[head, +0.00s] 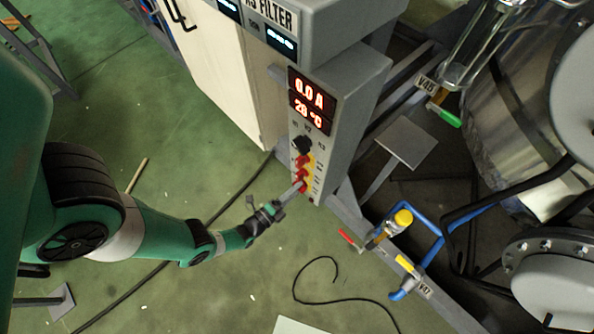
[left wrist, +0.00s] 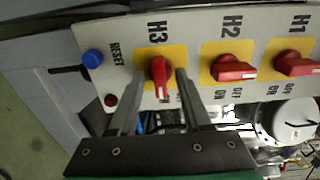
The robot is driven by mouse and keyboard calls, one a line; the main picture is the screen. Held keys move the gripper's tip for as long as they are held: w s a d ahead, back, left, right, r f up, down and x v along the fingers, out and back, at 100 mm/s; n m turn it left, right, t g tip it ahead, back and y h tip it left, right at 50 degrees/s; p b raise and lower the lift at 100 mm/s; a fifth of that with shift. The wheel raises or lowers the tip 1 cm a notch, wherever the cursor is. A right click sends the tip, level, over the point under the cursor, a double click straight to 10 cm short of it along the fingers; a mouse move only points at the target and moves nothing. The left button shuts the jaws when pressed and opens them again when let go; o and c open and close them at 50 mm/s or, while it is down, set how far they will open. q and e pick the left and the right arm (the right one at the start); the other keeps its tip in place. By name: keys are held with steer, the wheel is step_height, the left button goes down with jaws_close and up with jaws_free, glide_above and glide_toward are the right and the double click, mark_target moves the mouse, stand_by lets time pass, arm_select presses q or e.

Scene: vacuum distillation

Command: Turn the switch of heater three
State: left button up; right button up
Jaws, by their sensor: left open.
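The heater three switch (left wrist: 160,73) is a red knob on a yellow square marked H3, on the grey control panel. Its handle points down in the left wrist view, unlike the other two. My left gripper (left wrist: 159,78) is open, its two fingers on either side of this knob; I cannot tell whether they touch it. In the head view my left gripper (head: 294,190) reaches the lower part of the control box (head: 341,105) and partly covers the lowest switch. My right gripper is not in view.
The H2 switch (left wrist: 234,70) and H1 switch (left wrist: 297,65) sit beside H3, handles pointing right in the left wrist view. A blue reset button (left wrist: 93,59) is on the other side.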

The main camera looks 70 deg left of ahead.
arm_select(q)
jaws_close()
steer(key=shift+n, duration=0.3)
steer(key=n, duration=1.7)
stand_by(0.4)
steer(key=shift+n, duration=0.3)
jaws_free()
